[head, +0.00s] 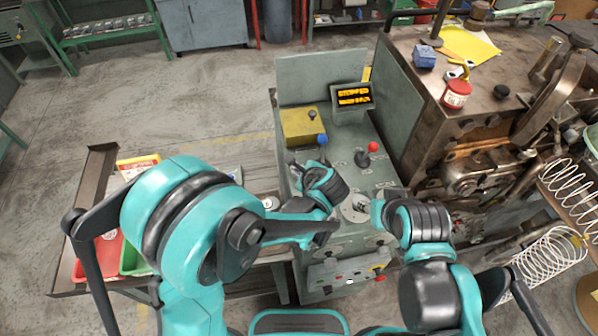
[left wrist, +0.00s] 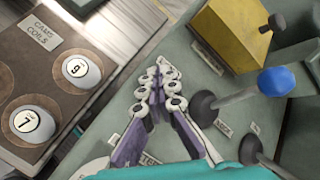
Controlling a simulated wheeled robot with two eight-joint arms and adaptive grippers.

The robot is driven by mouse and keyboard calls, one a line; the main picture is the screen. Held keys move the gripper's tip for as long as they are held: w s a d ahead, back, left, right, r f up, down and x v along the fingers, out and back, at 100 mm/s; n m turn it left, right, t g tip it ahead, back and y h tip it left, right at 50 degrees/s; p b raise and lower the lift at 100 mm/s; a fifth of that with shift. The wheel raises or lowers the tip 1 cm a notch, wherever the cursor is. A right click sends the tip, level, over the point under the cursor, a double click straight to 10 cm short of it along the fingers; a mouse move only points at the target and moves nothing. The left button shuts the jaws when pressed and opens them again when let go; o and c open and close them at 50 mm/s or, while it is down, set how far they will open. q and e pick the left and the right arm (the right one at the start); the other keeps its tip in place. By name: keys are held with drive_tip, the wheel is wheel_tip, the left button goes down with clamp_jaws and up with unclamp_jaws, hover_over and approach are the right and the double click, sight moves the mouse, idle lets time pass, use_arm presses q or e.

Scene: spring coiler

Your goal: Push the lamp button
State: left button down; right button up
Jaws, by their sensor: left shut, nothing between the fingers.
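My left gripper (left wrist: 160,82) is shut and empty, its fingertips together over the grey-green console panel (left wrist: 215,140) in the left wrist view. In the head view my left gripper (head: 298,168) is small and partly covered by my own wrist, left of the blue-knobbed lever. A label (left wrist: 150,160) near the fingers is partly hidden; its visible letters look like "TE". I cannot make out the lamp button; the fingers and wrist cover part of the panel. My right arm reaches the console's right side; its finger state is unclear.
A blue-knobbed lever (left wrist: 268,83) stands right of the left fingers, beside a yellow box (left wrist: 232,32). A red-knobbed lever (head: 372,148) and a lit display (head: 354,96) are on the console. A brown board with white numbered cups (left wrist: 82,70) lies left.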

use_arm(q)
drive_tip(key=shift+f, duration=0.1)
idle(0.5)
drive_tip(key=shift+s+f+b, duration=0.1)
drive_tip(key=shift+f+b, duration=0.3)
drive_tip(key=shift+b, duration=0.2)
drive_tip(key=shift+r, duration=0.45)
drive_tip(key=shift+r+p, duration=0.1)
drive_tip(key=shift+p, duration=0.2)
wheel_tip(320, 180, up, 6)
drive_tip(key=p, duration=0.4)
